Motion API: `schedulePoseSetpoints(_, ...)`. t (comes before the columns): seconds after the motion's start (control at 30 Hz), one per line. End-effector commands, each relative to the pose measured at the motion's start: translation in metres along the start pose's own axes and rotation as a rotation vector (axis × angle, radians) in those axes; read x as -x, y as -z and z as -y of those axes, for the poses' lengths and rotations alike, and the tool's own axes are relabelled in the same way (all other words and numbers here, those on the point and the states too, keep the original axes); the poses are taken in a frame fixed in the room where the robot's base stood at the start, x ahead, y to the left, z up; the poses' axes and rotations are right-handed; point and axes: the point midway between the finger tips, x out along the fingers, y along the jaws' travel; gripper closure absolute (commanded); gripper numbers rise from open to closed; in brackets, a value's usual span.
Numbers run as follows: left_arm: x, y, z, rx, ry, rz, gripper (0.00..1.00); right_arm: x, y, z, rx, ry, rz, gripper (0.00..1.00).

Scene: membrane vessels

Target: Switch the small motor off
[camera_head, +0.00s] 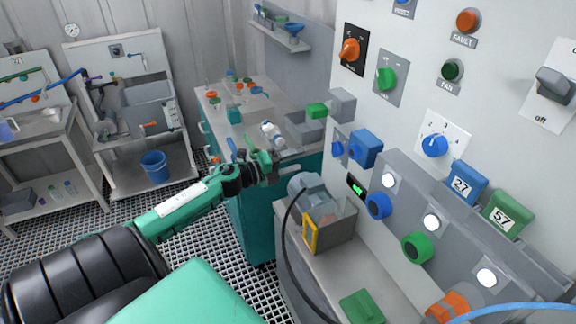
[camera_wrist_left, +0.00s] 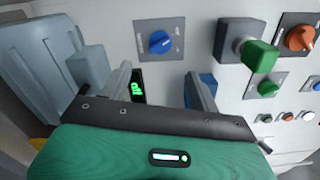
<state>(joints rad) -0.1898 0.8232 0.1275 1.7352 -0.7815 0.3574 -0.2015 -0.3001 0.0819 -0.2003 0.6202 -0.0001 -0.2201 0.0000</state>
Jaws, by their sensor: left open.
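A blue rotary knob (camera_head: 337,149) sits on a small grey plate on the wall panel. It also shows in the left wrist view (camera_wrist_left: 160,43), with plate lettering too small to read surely. A small display (camera_head: 357,187) beside it shows green text. The display lies between the fingers in the left wrist view (camera_wrist_left: 137,90). A grey motor (camera_head: 310,188) stands below on the counter; its grey body fills the upper left of the wrist view (camera_wrist_left: 40,60). My left gripper (camera_head: 284,158) is open and empty, left of the knob and apart from it. My right gripper is out of view.
A blue box (camera_head: 367,146) juts out right of the knob. A green-handled grey box (camera_head: 342,104) projects above it. An open grey bin (camera_head: 337,226) and a black hose (camera_head: 289,245) are below. A teal bench (camera_head: 250,205) stands behind the gripper.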

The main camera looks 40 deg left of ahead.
Motion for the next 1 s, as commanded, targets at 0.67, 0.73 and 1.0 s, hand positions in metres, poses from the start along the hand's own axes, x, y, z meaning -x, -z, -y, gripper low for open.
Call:
schedulePoseSetpoints(0.67, 0.016, 0.0, 0.001, 0.0, 0.0, 0.0, 0.38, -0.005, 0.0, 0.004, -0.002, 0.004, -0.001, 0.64)
schedulePoseSetpoints(0.73, 0.016, 0.0, 0.001, 0.0, 0.0, 0.0, 0.38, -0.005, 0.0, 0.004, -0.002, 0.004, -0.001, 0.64)
schedulePoseSetpoints(1.0, 0.016, 0.0, 0.0, 0.0, 0.0, 0.0, 0.38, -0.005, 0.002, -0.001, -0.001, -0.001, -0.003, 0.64)
